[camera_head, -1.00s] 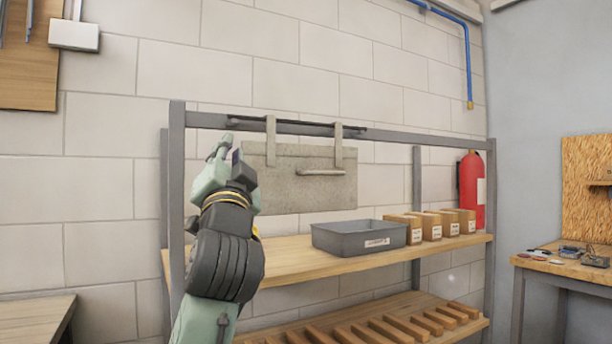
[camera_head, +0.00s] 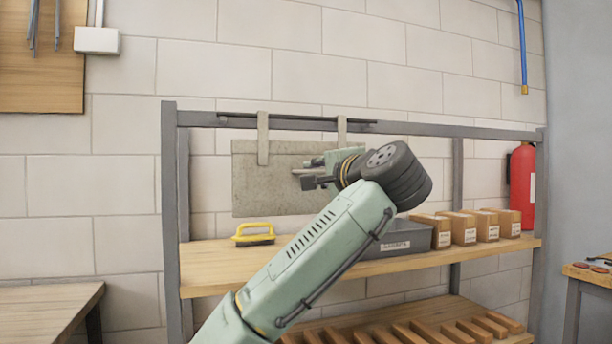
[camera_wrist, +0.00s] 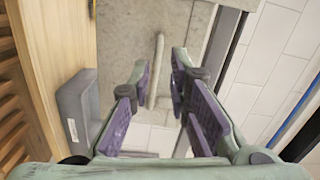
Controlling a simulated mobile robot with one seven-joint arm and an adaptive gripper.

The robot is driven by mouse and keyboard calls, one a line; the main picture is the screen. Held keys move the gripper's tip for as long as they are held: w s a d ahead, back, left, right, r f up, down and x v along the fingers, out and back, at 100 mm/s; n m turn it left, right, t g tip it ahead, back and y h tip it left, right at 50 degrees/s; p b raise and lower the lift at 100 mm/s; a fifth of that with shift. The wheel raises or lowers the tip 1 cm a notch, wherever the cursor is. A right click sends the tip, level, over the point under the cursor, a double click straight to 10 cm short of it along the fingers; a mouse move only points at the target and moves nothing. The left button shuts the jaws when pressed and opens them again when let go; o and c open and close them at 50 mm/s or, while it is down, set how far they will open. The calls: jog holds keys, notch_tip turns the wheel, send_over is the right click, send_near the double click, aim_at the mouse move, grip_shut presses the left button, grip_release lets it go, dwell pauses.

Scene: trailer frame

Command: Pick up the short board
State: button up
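A grey board (camera_head: 270,185) hangs by two straps from the top rail of the shelf rack. A bar handle is fixed to its front, seen in the wrist view (camera_wrist: 157,70). My gripper (camera_wrist: 161,70) is open, its purple-padded fingers on either side of the handle's line in that view. I cannot tell whether they touch it. In the head view my arm covers the board's right part and most of the handle. Several short wooden pieces (camera_head: 455,334) lie in a row on the lower shelf; I cannot tell which thing is the short board.
A grey bin (camera_head: 395,243) and several cardboard boxes (camera_head: 465,228) stand on the upper shelf (camera_head: 215,268). A yellow-handled brush (camera_head: 254,235) lies at its left. A red fire extinguisher (camera_head: 522,185) is at the right. Rack posts and rail surround the board.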

aim_at(298, 173)
jog(key=p+x, duration=0.1)
jog(key=x, duration=0.3)
jog(key=shift+w+a+p, duration=0.25)
jog(key=shift+p, duration=0.1)
jog(key=p+x, duration=0.2)
jog(key=x, duration=0.3)
jog(key=shift+w+a+p, duration=0.2)
jog(key=shift+w+p, duration=0.1)
jog(key=shift+p, duration=0.05)
jog(key=shift+w+f, duration=0.15)
jog(key=shift+w, duration=0.15)
grip_shut()
